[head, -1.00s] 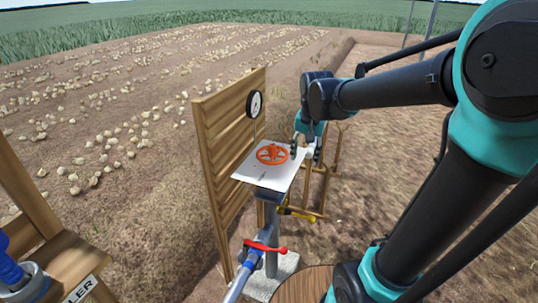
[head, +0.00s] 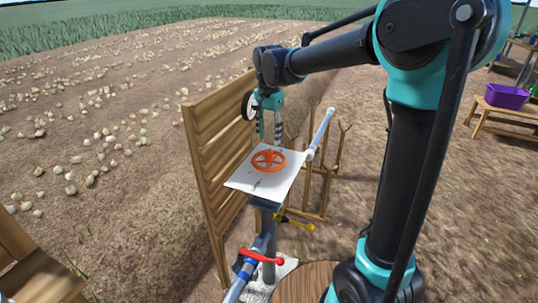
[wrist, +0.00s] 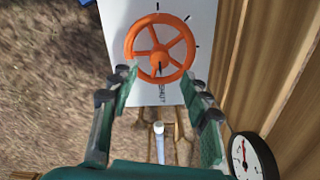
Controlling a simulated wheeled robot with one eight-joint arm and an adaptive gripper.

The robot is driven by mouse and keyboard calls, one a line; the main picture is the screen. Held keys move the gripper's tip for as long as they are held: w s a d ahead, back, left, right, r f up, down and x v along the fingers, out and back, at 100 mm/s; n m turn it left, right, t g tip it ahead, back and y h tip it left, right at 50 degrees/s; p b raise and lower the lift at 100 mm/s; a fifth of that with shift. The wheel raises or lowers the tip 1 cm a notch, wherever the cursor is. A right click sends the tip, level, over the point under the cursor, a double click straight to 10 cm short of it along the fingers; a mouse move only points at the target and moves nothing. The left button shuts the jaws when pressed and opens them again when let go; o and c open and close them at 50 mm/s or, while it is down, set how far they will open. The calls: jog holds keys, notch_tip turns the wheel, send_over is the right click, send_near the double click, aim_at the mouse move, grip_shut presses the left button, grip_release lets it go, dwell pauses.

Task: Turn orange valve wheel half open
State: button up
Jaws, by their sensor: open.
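The orange valve wheel (head: 268,161) lies on a tilted white plate (head: 240,183) on a post. In the wrist view the wheel (wrist: 182,32) shows its spokes. A dark mark is on its near rim, next to the word SHUT printed on the plate (wrist: 197,20). My gripper (head: 270,138) is open and empty, fingers pointing down, above the wheel's far side in the head view. In the wrist view my gripper's (wrist: 160,82) fingertips are spread either side of the wheel's near edge. I cannot tell the remaining gap; no contact shows.
A slatted wooden panel (head: 207,150) with a round gauge (wrist: 253,155) stands close beside the plate. A pale pipe (head: 321,132) and wooden stand rise behind it. Below are a red lever (head: 262,257) and yellow handle (head: 296,223). A purple crate (head: 506,96) sits far right.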

aim_at(269, 150)
notch_tip(269, 150, down, 8)
jog(key=shift+f, duration=0.2)
jog(key=shift+c, duration=0.6)
grip_shut()
